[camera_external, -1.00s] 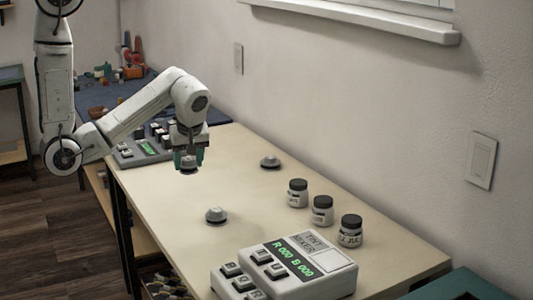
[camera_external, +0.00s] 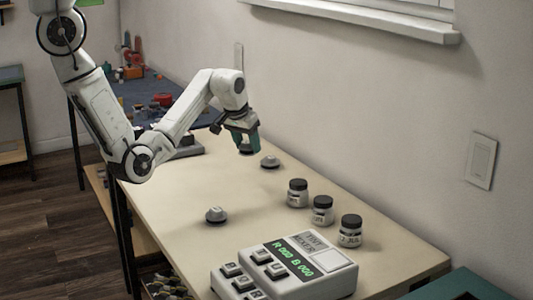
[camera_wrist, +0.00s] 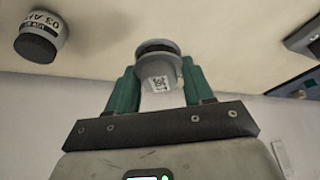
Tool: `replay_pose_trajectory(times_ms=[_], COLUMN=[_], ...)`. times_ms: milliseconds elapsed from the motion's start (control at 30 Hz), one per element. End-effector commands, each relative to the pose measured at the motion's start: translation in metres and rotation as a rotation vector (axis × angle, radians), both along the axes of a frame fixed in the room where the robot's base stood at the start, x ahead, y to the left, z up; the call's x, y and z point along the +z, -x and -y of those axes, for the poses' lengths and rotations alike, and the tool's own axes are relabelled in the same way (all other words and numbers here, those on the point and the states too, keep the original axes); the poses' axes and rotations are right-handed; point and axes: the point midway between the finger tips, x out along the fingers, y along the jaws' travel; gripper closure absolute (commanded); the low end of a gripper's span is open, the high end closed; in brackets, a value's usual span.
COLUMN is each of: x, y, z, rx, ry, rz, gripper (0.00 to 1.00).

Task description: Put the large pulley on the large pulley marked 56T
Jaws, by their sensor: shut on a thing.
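My gripper (camera_external: 243,137) is shut on a small grey pulley, which shows between the teal fingers in the wrist view (camera_wrist: 160,76). The pulley has a dark band and a small white label, too blurred to read surely. In the outside view my gripper is above the table's wall side, mostly hiding the held pulley. One grey pulley (camera_external: 269,161) sits on the table just right of and below my gripper in the picture. Another (camera_external: 215,214) sits nearer the middle front. I cannot read a 56T mark on either.
Several jars with dark lids (camera_external: 322,210) stand along the wall side; one labelled jar (camera_wrist: 42,34) shows in the wrist view. A keyed box with a green display (camera_external: 290,265) is at the front. The wall is close behind my gripper. The table's middle (camera_external: 200,180) is clear.

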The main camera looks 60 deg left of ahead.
Motion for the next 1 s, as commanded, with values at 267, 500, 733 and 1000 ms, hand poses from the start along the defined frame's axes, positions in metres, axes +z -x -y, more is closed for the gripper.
replay_pose_trajectory(times_ms=[267,500,733,1000], x=[0.031,0.050,0.057,0.046], y=[-0.025,-0.014,0.002,-0.016], z=[-0.047,-0.064,-0.065,-0.073], rx=[0.428,0.823,1.050,1.105], ry=[0.007,0.008,0.004,-0.003], rz=[0.008,0.002,-0.001,-0.007], gripper=[0.83,0.83,0.83,0.83])
